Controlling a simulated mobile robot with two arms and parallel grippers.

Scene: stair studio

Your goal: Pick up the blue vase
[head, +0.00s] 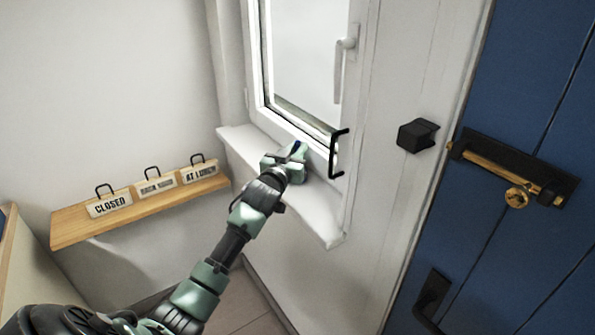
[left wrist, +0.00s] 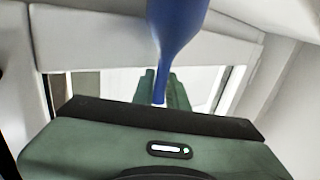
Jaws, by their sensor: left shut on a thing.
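The blue vase (left wrist: 178,24) shows large at the top of the left wrist view, narrowing to a thin part between the green fingers. In the head view only a small dark blue bit of it (head: 296,147) shows at the fingertips; my gripper hides the rest. My left gripper (head: 293,151) is over the white window sill, shut on the vase. Its fingers also show in the left wrist view (left wrist: 163,90). I cannot tell whether the vase touches the sill. My right gripper is not in view.
The white sill (head: 320,220) runs below a window with a handle (head: 343,65). A black bracket (head: 336,155) stands close right of my gripper. A wooden shelf (head: 75,226) with signs is at left. A blue door (head: 500,240) with a bolt is at right.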

